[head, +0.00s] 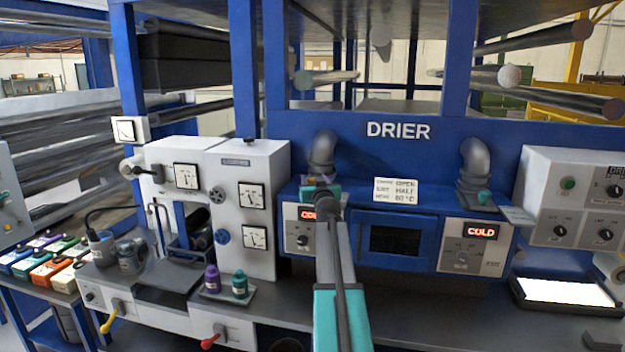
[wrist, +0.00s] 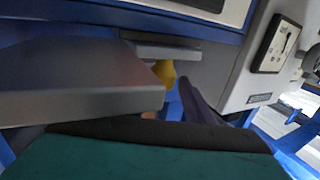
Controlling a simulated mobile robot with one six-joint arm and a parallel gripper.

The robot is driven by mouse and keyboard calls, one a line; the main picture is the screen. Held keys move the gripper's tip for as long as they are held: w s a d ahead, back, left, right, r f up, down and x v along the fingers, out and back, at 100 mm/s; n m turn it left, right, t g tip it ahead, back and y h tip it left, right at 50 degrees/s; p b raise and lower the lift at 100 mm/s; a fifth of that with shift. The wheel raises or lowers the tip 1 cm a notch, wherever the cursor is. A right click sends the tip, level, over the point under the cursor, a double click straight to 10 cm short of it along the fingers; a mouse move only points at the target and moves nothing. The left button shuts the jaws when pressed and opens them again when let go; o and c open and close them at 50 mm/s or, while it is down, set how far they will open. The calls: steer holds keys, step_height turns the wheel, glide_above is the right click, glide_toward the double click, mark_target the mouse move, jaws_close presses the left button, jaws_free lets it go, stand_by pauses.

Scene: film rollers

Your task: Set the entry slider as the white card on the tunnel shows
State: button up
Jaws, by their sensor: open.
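The white card (head: 398,193) on the drier front reads, as far as I can make out, entry OPEN, exit HALF, heat 60 °C. My gripper (head: 322,183) is at the left, entry end of the drier, in front of the base of the left duct. In the wrist view my gripper (wrist: 174,95) is open, with a yellow knob (wrist: 167,74) at or between its fingertips. The knob meets a thin grey plate (wrist: 160,50), apparently the entry slider. I cannot tell whether the fingers touch it. In the head view my arm hides the slider, so its setting cannot be read.
The left duct (head: 322,150) rises behind my gripper. A right duct (head: 475,160) stands above the exit panel (head: 475,247), whose display reads COLD. A white gauge cabinet (head: 245,200) stands close to the left. Purple (head: 212,278) and teal (head: 240,284) bottles stand below it.

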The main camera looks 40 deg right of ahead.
steer(key=shift+w+d, duration=0.2)
steer(key=shift+w, duration=0.15)
steer(key=shift+c, duration=0.5)
